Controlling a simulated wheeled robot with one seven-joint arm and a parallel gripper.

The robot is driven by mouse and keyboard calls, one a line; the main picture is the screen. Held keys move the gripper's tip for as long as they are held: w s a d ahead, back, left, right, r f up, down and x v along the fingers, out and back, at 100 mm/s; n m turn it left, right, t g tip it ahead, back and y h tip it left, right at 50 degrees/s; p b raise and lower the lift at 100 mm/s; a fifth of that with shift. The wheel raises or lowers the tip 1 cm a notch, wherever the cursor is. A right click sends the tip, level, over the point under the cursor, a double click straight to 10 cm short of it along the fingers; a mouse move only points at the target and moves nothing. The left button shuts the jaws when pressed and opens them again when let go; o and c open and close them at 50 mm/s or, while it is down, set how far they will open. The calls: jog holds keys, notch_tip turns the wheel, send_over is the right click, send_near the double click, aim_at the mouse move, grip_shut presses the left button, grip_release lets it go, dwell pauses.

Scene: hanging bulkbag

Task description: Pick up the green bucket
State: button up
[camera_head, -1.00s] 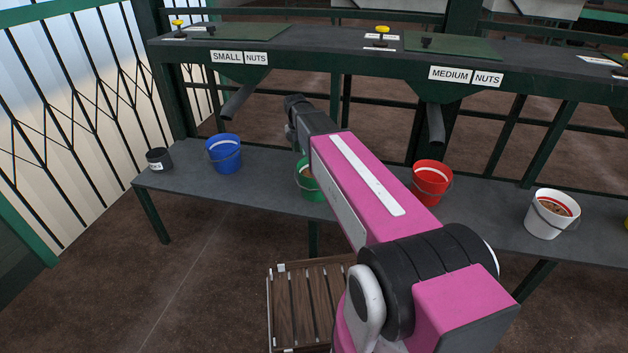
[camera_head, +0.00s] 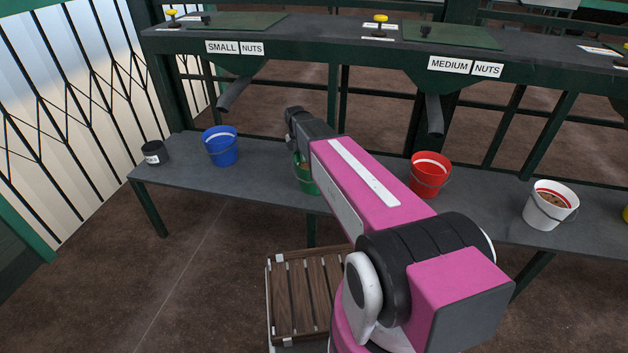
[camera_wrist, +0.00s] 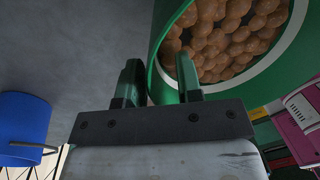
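The green bucket (camera_head: 303,178) stands on the grey bench, mostly hidden behind my pink arm in the head view. In the wrist view the green bucket (camera_wrist: 158,84) fills the upper right, with round brown nuts inside its pale-lined rim. My gripper (camera_wrist: 157,78) has its two fingers apart at the bucket's near side. The left finger is outside the wall; the right finger overlaps the rim, and part of the wall shows between them. I cannot tell whether either finger touches it. The gripper's fingers are hidden in the head view.
A blue bucket (camera_head: 220,146) and a black pot (camera_head: 154,152) stand to the left on the bench (camera_head: 258,180). A red bucket (camera_head: 429,175) and a white bucket (camera_head: 550,205) stand to the right. A dark chute (camera_head: 240,88) hangs above. A slatted wooden crate (camera_head: 305,295) is below.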

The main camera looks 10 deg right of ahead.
notch_tip(320, 180, down, 2)
jog(key=shift+s+f, duration=0.1)
grip_shut()
dwell(1.4)
